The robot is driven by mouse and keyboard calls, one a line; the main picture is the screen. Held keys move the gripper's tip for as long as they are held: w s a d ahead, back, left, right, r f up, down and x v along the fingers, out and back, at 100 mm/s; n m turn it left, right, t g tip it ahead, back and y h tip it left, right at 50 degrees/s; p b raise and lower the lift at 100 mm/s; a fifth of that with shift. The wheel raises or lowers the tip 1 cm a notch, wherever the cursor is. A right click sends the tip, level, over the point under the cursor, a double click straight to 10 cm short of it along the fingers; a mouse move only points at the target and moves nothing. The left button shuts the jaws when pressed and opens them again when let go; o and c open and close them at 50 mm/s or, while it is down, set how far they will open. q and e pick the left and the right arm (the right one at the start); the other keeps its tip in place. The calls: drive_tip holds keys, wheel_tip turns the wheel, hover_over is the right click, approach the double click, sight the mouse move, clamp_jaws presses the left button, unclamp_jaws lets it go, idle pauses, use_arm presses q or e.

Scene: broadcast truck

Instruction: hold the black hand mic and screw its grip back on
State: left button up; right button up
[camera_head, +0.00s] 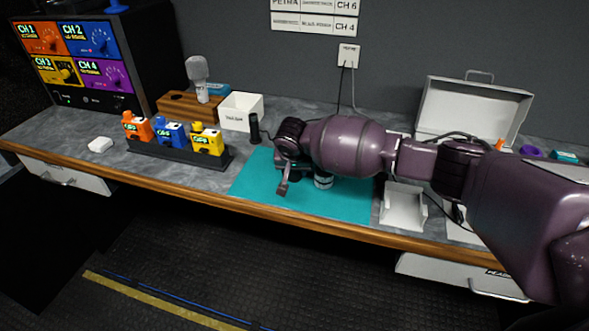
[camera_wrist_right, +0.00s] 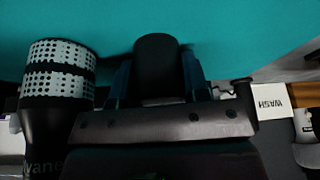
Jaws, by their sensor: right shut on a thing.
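My right gripper (camera_head: 283,185) is low over the teal mat (camera_head: 256,184), its arm coming in from the right. In the right wrist view, the gripper (camera_wrist_right: 157,80) is shut on a plain black cylinder (camera_wrist_right: 156,60); I cannot tell whether it is the mic's grip or another part of it. A black hand mic with a pale perforated head (camera_wrist_right: 60,70) stands beside the gripper at the left, apart from the held cylinder. A pale, dark-banded object (camera_head: 323,181) shows on the mat under my arm in the head view. My left gripper is out of view.
A black upright cylinder (camera_head: 254,130) stands behind the mat, next to a white labelled box (camera_head: 240,111). A rack of orange, blue and yellow packs (camera_head: 172,136) stands left. A white tray (camera_head: 404,207) and an open white case (camera_head: 470,105) are right. The mat's front left is clear.

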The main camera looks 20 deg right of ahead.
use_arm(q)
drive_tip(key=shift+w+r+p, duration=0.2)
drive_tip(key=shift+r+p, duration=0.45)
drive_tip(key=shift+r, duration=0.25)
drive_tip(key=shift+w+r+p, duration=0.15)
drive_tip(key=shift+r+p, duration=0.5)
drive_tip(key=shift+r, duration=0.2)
use_arm(e)
wheel_tip(320, 180, up, 20)
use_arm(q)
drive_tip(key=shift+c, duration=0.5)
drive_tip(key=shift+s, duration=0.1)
use_arm(e)
drive_tip(key=s+f+n+y, duration=0.1)
drive_tip(key=s+f, duration=0.3)
drive_tip(key=s, duration=0.6)
drive_tip(key=s+f+n, duration=0.3)
drive_tip(key=s+f, duration=0.1)
drive_tip(key=s, duration=0.7)
drive_tip(key=shift+d+n+t+y, duration=0.3)
drive_tip(key=shift+y, duration=0.1)
drive_tip(key=shift+s, duration=0.1)
